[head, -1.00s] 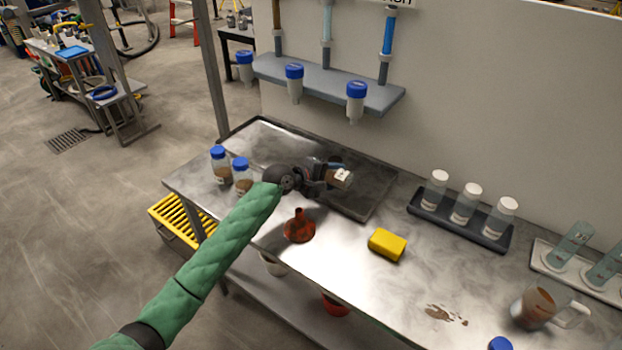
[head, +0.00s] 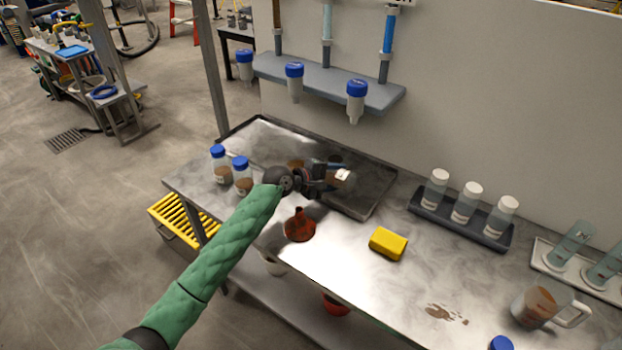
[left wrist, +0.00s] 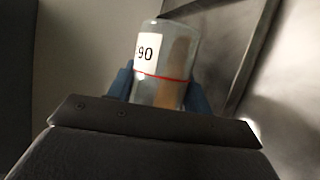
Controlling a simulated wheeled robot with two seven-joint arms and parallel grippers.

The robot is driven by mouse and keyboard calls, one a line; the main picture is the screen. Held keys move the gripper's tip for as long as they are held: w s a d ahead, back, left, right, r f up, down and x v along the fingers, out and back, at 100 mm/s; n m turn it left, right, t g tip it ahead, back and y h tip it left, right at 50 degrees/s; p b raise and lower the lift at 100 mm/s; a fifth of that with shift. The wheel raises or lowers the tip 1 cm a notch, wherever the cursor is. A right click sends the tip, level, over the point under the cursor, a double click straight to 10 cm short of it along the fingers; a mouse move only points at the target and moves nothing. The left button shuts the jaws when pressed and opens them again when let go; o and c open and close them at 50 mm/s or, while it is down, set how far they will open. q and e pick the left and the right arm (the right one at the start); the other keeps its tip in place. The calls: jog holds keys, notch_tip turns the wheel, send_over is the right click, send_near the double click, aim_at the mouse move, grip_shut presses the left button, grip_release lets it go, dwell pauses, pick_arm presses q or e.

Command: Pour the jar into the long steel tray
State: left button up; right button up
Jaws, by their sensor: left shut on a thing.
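My left gripper (head: 318,180) is shut on a clear jar (head: 343,177) over the long steel tray (head: 265,140). In the left wrist view, the jar (left wrist: 150,60) sits between the blue fingers. It has a white label reading 90, a red line and brown contents lying along its right side, so it looks tipped. A tray edge shows at the right of that view. In the head view, a brown patch (head: 296,163) shows in the tray behind the gripper; I cannot tell exactly what it is. My right gripper is out of view.
Two blue-capped jars (head: 231,173) stand left of the gripper. A red funnel (head: 300,227) and yellow sponge (head: 388,243) lie in front. A rack of white-capped jars (head: 464,205), a mug (head: 540,303) and a brown spill (head: 446,314) are to the right.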

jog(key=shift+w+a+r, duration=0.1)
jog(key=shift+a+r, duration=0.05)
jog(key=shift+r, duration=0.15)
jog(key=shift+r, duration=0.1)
pick_arm(q)
jog(key=shift+w+a+r+n+h, duration=0.15)
jog(key=shift+r+n+h, duration=0.1)
jog(key=shift+n+h, duration=0.2)
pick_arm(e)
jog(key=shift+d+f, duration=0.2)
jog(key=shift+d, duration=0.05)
pick_arm(q)
jog(key=shift+a+r+n+h, duration=0.1)
jog(key=shift+r+n+h, duration=0.15)
jog(key=shift+n, duration=0.1)
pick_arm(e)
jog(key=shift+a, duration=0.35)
